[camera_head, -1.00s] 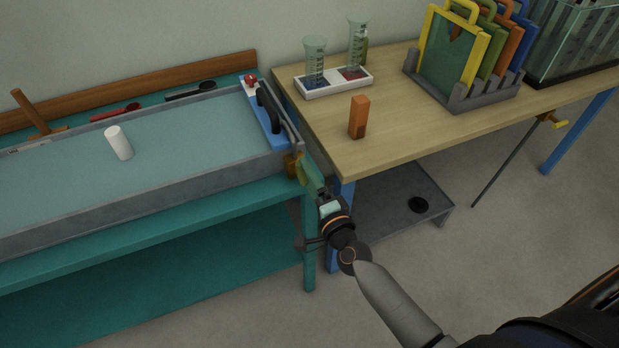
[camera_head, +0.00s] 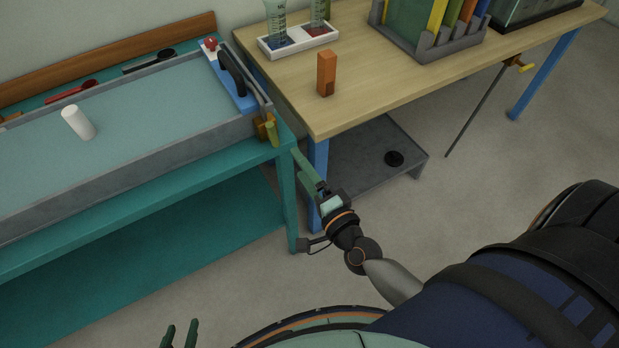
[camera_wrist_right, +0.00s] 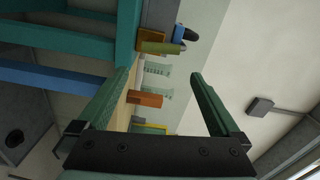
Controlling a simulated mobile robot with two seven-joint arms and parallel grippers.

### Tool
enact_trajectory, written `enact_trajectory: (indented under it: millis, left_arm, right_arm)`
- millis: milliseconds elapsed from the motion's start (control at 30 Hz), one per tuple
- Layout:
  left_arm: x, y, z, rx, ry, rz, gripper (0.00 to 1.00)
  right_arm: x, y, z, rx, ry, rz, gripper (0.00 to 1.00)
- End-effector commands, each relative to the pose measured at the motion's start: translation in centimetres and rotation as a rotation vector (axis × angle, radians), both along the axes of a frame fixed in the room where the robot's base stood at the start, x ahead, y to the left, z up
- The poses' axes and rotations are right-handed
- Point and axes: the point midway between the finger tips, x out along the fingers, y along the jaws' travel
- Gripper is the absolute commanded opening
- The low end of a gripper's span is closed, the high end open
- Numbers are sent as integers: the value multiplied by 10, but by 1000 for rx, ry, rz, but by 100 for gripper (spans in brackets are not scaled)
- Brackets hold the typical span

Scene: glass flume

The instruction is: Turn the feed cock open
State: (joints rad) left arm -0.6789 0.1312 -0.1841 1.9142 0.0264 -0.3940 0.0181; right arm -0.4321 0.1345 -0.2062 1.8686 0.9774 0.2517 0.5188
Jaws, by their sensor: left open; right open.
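The feed cock (camera_head: 265,130) is a small brass fitting with an olive-yellow handle at the right end of the flume (camera_head: 130,160). In the right wrist view the brass body and the olive handle (camera_wrist_right: 160,47) show beyond the fingertips, the handle lying roughly crosswise in the picture. My right gripper (camera_head: 302,165) is open and empty, a little below and to the right of the cock and apart from it. Its two green fingers also show spread in the right wrist view (camera_wrist_right: 160,74). My left gripper (camera_head: 180,335) is open, only its fingertips in view at the bottom edge.
The teal bench (camera_head: 150,172) carries the flume. The wooden table (camera_head: 400,85) at right holds an orange block (camera_head: 326,73), a white tray (camera_head: 300,40) and a grey rack (camera_head: 430,45). A grey low stand (camera_head: 365,170) is under it. Floor in front is open.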

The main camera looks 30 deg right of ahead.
Motion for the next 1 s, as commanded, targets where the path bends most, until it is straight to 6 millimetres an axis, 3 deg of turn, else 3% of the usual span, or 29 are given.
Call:
enact_trajectory:
  millis: [233,867,1000]
  left_arm:
    - [0,0,-3,0,0,0,50]
    - [0,0,-3,0,0,0,50]
    - [0,0,4,0,0,0,50]
  right_arm:
    - [-25,-1,0,1,0,0,100]
    - [-27,0,0,-7,1,3,100]
    - [-35,13,-6,-158,40,73,100]
